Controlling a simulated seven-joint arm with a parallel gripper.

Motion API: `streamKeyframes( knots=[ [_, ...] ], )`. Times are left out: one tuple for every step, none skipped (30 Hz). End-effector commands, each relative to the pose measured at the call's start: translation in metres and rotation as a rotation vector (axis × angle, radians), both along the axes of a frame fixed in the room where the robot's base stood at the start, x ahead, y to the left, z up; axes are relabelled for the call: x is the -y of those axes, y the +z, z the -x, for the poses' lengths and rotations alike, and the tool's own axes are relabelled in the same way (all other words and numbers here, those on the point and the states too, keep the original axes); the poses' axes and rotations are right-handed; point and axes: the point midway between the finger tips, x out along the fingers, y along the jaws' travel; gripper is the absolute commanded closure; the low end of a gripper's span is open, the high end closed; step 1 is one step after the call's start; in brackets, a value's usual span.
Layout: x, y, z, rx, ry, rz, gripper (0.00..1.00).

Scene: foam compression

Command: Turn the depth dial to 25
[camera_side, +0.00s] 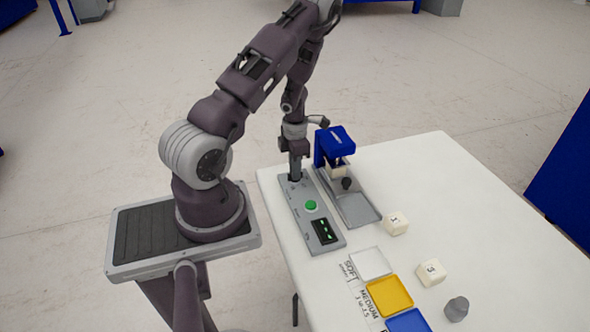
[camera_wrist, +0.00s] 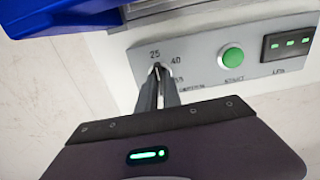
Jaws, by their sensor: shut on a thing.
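The grey control panel (camera_side: 292,210) lies along the table's left edge. In the wrist view the panel (camera_wrist: 205,52) shows the printed marks 25, 40 and 55 around the depth dial's place. My gripper (camera_wrist: 158,72) points down at the dial, with its fingers close together and shut on it just below the 25 mark. The fingers hide nearly all of the dial, so I cannot tell its setting. In the side view my gripper (camera_side: 296,177) stands upright over the panel's far end. A green button (camera_side: 311,206) and a dark display (camera_side: 324,231) with small green marks sit farther along.
A blue press (camera_side: 335,143) stands close right of my gripper, with a grey tray (camera_side: 360,211) before it. Foam cubes (camera_side: 396,223) (camera_side: 431,272), a grey cylinder (camera_side: 456,309), and white (camera_side: 370,263), yellow (camera_side: 390,295) and blue (camera_side: 408,322) trays lie nearer. The table's right side is clear.

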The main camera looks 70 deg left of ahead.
Motion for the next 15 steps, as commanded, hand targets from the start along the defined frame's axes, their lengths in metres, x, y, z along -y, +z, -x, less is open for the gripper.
streamKeyframes(
  knots=[
    [0.0002, 0.0003, -0.0012, 0.003, 0.002, 0.001, 1.0],
    [0.0002, 0.0003, -0.0013, 0.003, 0.003, 0.001, 1.0],
    [0.0002, 0.0003, -0.0013, 0.003, 0.003, 0.0, 1.0],
    [0.0002, 0.0003, -0.0013, 0.003, 0.003, 0.001, 1.0],
    [0.0002, 0.0003, -0.0013, 0.003, 0.003, 0.001, 1.0],
    [0.0002, 0.0003, -0.0013, 0.003, 0.003, 0.001, 1.0],
    [0.0002, 0.0003, -0.0013, 0.004, 0.003, 0.001, 1.0],
    [0.0002, 0.0003, -0.0013, 0.004, 0.003, 0.001, 1.0],
    [0.0002, 0.0003, -0.0014, 0.004, 0.003, 0.001, 1.0],
    [0.0002, 0.0003, -0.0014, 0.004, 0.003, 0.001, 0.89],
    [0.0002, 0.0003, -0.0013, 0.004, 0.003, 0.0, 0.83],
    [0.0001, 0.0003, -0.0012, 0.003, 0.003, 0.0, 0.75],
    [0.0001, 0.0003, -0.0011, 0.003, 0.003, 0.0, 0.69],
    [0.0001, 0.0002, -0.001, 0.003, 0.003, 0.0, 0.69],
    [0.0001, 0.0002, -0.0009, 0.002, 0.003, 0.0, 0.69]
  ],
)
